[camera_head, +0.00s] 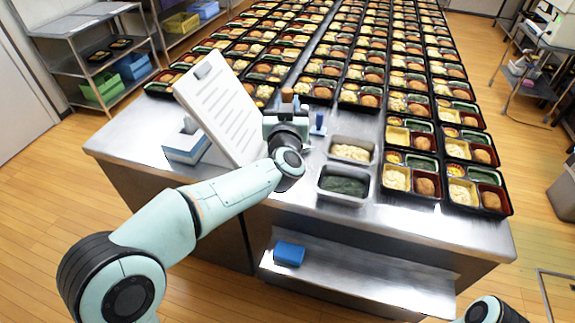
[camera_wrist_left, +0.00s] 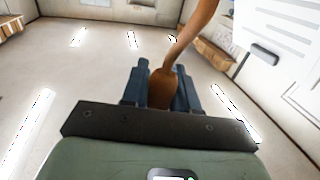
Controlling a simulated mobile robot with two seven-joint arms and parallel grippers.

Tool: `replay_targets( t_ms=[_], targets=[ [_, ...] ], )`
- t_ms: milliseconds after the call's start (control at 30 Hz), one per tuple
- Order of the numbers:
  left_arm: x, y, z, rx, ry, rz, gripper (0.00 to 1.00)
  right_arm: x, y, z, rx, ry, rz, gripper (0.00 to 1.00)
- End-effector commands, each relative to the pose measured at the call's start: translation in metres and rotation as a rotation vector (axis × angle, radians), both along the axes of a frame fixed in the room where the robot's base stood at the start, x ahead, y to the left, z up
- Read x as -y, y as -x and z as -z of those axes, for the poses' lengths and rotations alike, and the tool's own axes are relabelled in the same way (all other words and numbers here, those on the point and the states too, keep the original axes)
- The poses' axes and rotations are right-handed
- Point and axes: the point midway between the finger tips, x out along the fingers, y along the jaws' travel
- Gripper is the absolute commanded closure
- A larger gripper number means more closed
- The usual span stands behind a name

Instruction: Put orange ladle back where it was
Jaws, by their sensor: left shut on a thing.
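My left gripper (camera_head: 287,108) is above the near part of the steel table, just right of a white board. It is shut on the orange ladle (camera_head: 287,95), of which only a small brown-orange end shows in the head view. In the left wrist view the ladle's brown-orange handle (camera_wrist_left: 190,38) rises from between the dark fingers (camera_wrist_left: 161,78) and leans to the upper right. The ladle's bowl cannot be made out. My right gripper is out of view; only a bit of my right arm shows at the bottom right.
A metal pan of pale food (camera_head: 351,141) and one of green food (camera_head: 343,197) stand right of the gripper. A blue tool (camera_head: 318,124) stands close by. The white board (camera_head: 222,105) and a blue-white box (camera_head: 185,143) are at left. Rows of bento trays (camera_head: 412,141) fill the table behind.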

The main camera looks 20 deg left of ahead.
Motion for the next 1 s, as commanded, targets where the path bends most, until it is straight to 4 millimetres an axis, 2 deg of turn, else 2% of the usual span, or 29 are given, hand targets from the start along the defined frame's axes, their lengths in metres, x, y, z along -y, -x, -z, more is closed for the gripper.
replay_targets(
  t_ms=[33,100,300,567,800,1000],
  targets=[
    [0.000,0.000,0.021,-0.006,-0.003,-0.001,1.00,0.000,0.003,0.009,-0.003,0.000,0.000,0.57],
    [-0.001,0.000,0.039,-0.005,-0.003,-0.002,1.00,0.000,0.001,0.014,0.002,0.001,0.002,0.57],
    [-0.001,0.000,0.084,-0.002,-0.002,-0.002,1.00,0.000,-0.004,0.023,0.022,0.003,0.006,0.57],
    [-0.001,0.000,0.107,0.001,0.000,-0.002,1.00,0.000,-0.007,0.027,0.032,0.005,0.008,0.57],
    [-0.001,0.000,0.148,-0.001,-0.002,-0.002,1.00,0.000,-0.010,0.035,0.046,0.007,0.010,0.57],
    [0.000,0.000,0.157,0.003,0.000,-0.001,1.00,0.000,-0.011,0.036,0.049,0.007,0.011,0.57]
  ],
)
